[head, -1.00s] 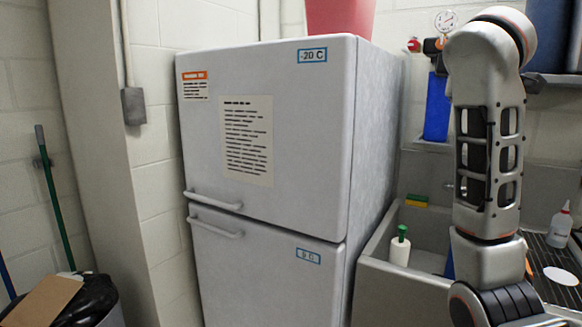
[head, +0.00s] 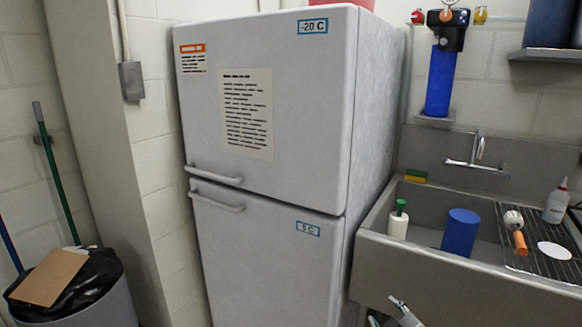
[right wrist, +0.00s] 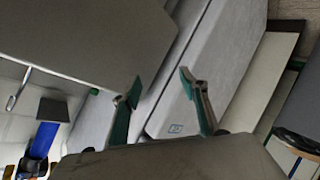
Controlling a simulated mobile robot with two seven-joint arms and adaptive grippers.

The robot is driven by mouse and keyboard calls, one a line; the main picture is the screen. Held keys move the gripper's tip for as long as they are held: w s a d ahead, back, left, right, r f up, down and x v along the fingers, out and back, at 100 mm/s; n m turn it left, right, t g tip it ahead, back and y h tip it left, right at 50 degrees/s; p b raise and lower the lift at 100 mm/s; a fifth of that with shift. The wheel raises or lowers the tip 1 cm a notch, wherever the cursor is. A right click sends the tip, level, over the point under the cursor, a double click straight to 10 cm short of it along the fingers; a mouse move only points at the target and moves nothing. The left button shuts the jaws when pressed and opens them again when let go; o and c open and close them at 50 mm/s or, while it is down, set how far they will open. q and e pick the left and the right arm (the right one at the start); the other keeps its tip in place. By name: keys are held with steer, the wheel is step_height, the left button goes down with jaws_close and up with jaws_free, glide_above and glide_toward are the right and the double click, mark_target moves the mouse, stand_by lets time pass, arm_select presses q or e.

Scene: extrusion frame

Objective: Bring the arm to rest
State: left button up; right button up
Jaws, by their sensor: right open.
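My right gripper (head: 395,309) shows only partly at the bottom edge of the head view, low in front of the sink. In the right wrist view its two fingers (right wrist: 159,88) are spread apart with nothing between them. The rest of my right arm is out of the head view. My left gripper is in neither view.
A grey two-door fridge-freezer (head: 270,130) stands in the middle, its doors shut. A steel sink (head: 470,285) to its right holds a white bottle with a green cap (head: 398,222) and a blue cylinder (head: 460,232). A bin (head: 95,300) stands at lower left.

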steer(key=s+a+f+m+y, duration=0.1)
steer(key=s+f, duration=0.5)
steer(key=s, duration=0.3)
steer(key=s+a+f+m+g+y, duration=0.1)
steer(key=s+a+f, duration=0.1)
steer(key=s+f, duration=0.4)
steer(key=s+a+f+m+g, duration=0.1)
steer(key=s+f, duration=0.4)
steer(key=s, duration=0.7)
steer(key=shift+s+a+f+m+y, duration=0.15)
steer(key=shift+s+f+m+y, duration=0.2)
steer(key=shift+m, duration=0.25)
